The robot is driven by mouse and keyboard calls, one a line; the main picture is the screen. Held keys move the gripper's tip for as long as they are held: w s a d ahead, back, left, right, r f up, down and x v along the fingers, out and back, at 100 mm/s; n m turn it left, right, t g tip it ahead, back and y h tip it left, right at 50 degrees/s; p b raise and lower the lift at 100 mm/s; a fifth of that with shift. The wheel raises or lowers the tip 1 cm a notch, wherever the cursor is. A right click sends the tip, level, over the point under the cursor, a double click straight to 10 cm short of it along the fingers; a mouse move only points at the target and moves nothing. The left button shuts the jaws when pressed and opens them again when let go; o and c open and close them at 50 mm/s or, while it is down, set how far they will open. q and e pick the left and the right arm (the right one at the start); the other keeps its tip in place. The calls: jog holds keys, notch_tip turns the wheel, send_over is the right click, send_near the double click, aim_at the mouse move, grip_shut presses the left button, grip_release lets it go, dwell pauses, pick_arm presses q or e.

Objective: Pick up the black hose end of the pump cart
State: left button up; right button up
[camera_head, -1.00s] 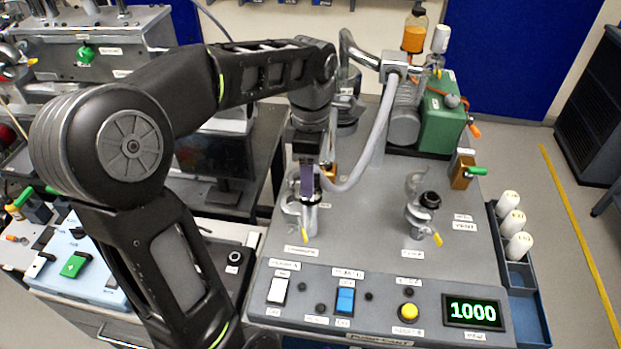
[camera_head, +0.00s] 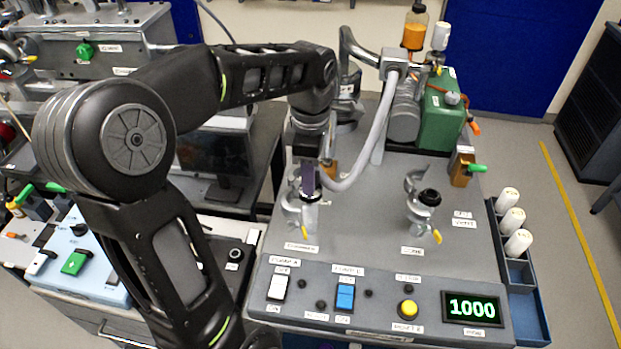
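The pump cart (camera_head: 375,225) has a grey top. A grey hose (camera_head: 378,130) arches down from a metal fitting at the cart's back to my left gripper (camera_head: 308,190). The gripper points down over the left metal clamp (camera_head: 292,212). A dark ring, apparently the black hose end (camera_head: 312,197), shows just under the fingers, above a silver port (camera_head: 309,218). The fingers overlap in this view and hide most of the end, so I cannot tell whether they grip it. My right gripper is not in view.
A second clamp (camera_head: 418,210) with a black cap stands to the right. A front panel holds switches, a yellow button (camera_head: 407,309) and a display reading 1000 (camera_head: 471,308). A green pump (camera_head: 441,118) is behind. A blue tray (camera_head: 518,272) with white bottles flanks the cart.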

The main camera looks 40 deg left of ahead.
pick_arm(q)
grip_shut()
jog(key=shift+r, duration=0.15)
dwell(0.4)
jog(key=shift+w+r, duration=0.1)
jog(key=shift+r, duration=0.2)
notch_tip(320, 180, up, 4)
jog(key=shift+r+b, duration=0.1)
jog(key=shift+b, duration=0.35)
notch_tip(320, 180, up, 5)
jog(key=p, duration=0.4)
